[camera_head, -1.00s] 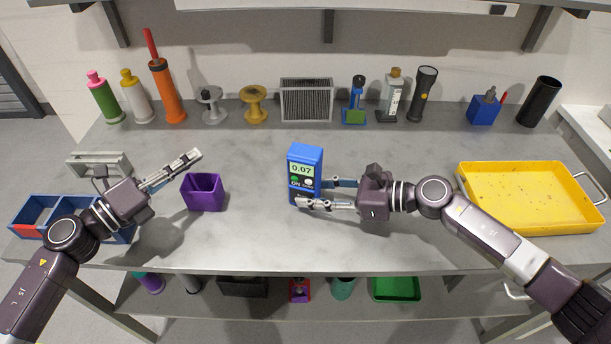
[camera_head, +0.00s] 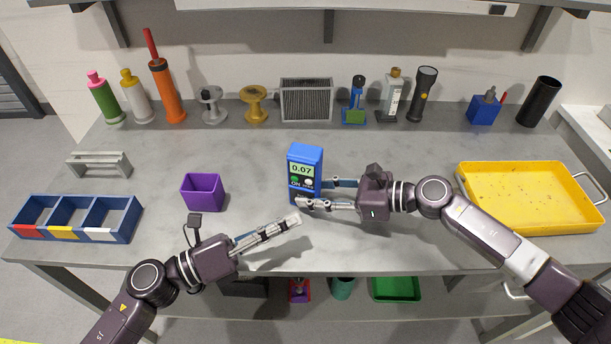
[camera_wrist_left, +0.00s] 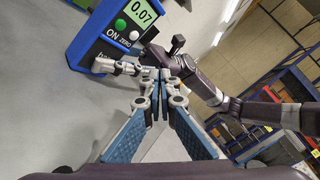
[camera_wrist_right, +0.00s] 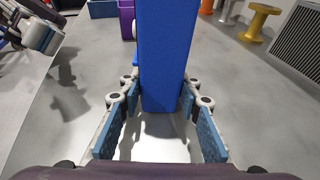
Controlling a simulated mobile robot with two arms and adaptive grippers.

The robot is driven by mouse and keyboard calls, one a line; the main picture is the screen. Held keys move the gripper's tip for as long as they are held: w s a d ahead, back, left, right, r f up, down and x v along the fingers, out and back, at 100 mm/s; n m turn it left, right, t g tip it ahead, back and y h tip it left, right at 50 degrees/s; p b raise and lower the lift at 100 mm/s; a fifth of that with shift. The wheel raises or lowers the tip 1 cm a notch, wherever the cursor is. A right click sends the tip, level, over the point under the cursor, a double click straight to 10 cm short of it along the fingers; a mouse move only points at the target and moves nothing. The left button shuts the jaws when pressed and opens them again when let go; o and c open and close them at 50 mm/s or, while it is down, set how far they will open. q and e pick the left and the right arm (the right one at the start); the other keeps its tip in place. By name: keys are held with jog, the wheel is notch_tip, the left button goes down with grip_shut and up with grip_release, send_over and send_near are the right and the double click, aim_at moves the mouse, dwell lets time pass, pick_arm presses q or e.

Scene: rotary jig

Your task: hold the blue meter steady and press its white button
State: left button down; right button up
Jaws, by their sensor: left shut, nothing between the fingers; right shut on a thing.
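The blue meter (camera_head: 305,165) stands upright in the middle of the table, its display reading 0.07. It also shows in the left wrist view (camera_wrist_left: 92,42) and fills the middle of the right wrist view (camera_wrist_right: 166,60). On its face are a green button (camera_wrist_left: 120,24) and a white button (camera_wrist_left: 134,35). My right gripper (camera_head: 312,193) is shut on the lower part of the meter from the right, one finger on each side. My left gripper (camera_head: 298,219) is shut and empty, its tips just in front of and below the meter, apart from it.
A purple bin (camera_head: 203,192) stands left of the meter. A blue divided tray (camera_head: 122,218) and grey handle frame (camera_head: 98,165) lie at the left; a yellow tray (camera_head: 530,228) is at the right. Bottles, spools and tools line the back.

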aim_at(317, 185)
pick_arm(q)
jog(key=shift+w+d, duration=0.3)
jog(key=shift+w, duration=0.7)
jog(key=shift+w+d, duration=0.25)
jog(key=shift+w, duration=0.75)
jog(key=shift+w+d, duration=0.3)
jog(key=shift+w, duration=0.7)
jog(key=shift+w, duration=0.15)
jog(key=shift+w+d, duration=0.1)
jog(key=shift+w, duration=0.2)
jog(key=shift+s, duration=0.45)
jog(key=shift+s, duration=0.15)
jog(key=shift+s+a, duration=0.3)
jog(key=shift+s, duration=0.6)
jog(key=shift+s+a, duration=0.35)
jog(key=shift+s, duration=0.6)
jog(key=shift+s+a, duration=0.3)
jog(key=shift+s, duration=0.6)
